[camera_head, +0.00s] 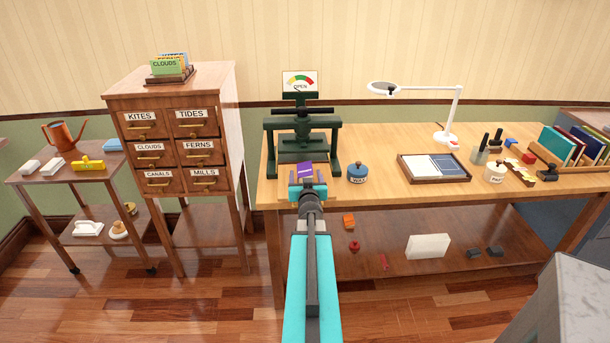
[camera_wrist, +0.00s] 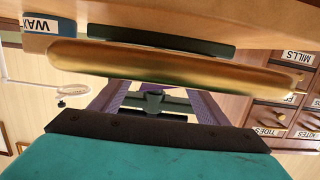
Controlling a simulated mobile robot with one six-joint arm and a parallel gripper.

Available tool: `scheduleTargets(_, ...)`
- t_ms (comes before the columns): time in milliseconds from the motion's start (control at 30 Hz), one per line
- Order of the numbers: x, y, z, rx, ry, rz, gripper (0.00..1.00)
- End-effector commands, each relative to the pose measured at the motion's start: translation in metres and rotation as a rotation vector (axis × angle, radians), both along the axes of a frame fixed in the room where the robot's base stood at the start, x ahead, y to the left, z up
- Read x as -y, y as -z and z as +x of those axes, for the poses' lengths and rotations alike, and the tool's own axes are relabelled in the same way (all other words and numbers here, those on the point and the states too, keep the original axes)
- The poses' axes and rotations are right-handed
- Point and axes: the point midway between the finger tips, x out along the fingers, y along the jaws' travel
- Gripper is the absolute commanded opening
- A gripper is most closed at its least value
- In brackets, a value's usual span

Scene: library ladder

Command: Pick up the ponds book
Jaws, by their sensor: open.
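A purple book-like thing (camera_head: 305,169) with pale marks lies at the foot of the dark green press (camera_head: 302,130) on the wooden table. I cannot read its label, so I cannot tell whether it is the ponds book. My gripper (camera_head: 307,187) is open in front of the press at the table's front edge, just below the purple thing in the picture. I cannot tell whether they touch.
A blue wax jar (camera_head: 357,173) stands right of the press. A tray (camera_head: 433,178), a white lamp (camera_head: 447,132) and a rack of several books (camera_head: 575,174) are farther right. A drawer cabinet (camera_head: 123,103) stands left. A lower shelf (camera_head: 385,235) holds small items.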

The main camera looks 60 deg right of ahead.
Motion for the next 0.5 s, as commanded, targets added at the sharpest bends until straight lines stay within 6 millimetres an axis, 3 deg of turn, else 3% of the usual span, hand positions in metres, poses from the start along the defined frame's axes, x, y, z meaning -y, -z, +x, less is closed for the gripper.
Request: scheduleTargets(500,0.032,0.008,0.023,0.001,0.000,0.001,0.69)
